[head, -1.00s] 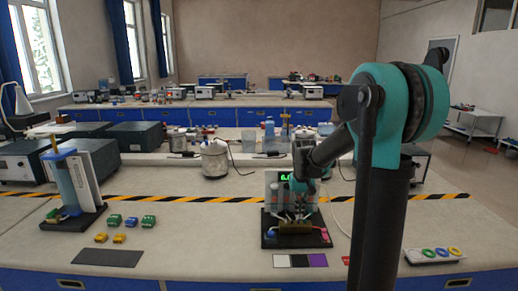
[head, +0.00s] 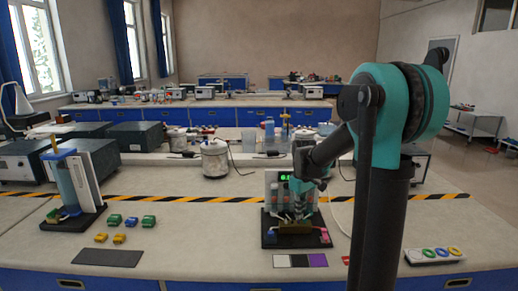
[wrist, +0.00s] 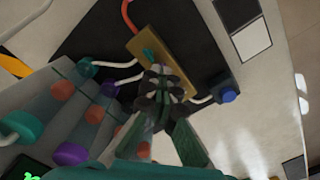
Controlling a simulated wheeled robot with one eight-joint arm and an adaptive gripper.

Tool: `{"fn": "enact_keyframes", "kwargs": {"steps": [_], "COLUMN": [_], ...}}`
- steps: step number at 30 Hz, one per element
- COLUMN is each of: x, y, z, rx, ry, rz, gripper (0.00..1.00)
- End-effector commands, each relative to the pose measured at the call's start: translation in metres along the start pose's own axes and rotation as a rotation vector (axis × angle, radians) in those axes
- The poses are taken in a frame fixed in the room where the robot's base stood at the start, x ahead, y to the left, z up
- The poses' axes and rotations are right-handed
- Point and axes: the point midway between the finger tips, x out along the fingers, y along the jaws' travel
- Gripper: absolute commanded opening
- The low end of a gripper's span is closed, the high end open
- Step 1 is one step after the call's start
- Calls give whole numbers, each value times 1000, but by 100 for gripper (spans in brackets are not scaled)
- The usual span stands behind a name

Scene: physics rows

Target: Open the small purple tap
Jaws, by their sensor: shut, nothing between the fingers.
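A purple round knob or cap (wrist: 70,154) shows at the lower left of the wrist view, at the end of a clear tube. I cannot tell whether it is the small tap. My gripper (wrist: 160,78) is shut and empty, with its fingertips by a brass block (wrist: 178,60) that carries a small teal handle (wrist: 150,54). The fingers cover part of the block; contact is unclear. In the head view my gripper (head: 298,212) is in front of the rig with the green display (head: 286,177), over its dark base (head: 268,243).
A blue knob (wrist: 228,96) sits right of the block, and teal caps (wrist: 20,128) are at the left.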

Motion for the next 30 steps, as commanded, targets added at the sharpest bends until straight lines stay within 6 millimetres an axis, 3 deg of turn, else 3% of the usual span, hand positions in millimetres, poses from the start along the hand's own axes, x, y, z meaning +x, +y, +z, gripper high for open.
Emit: {"fn": "enact_keyframes", "kwargs": {"steps": [12, 25, 30], "x": [0, 0, 0], "y": [0, 0, 0], "z": [0, 0, 0], "rx": [-480, -542, -723], "ry": [0, 0, 0], "rz": [0, 0, 0], "gripper": [0, 0, 0]}}
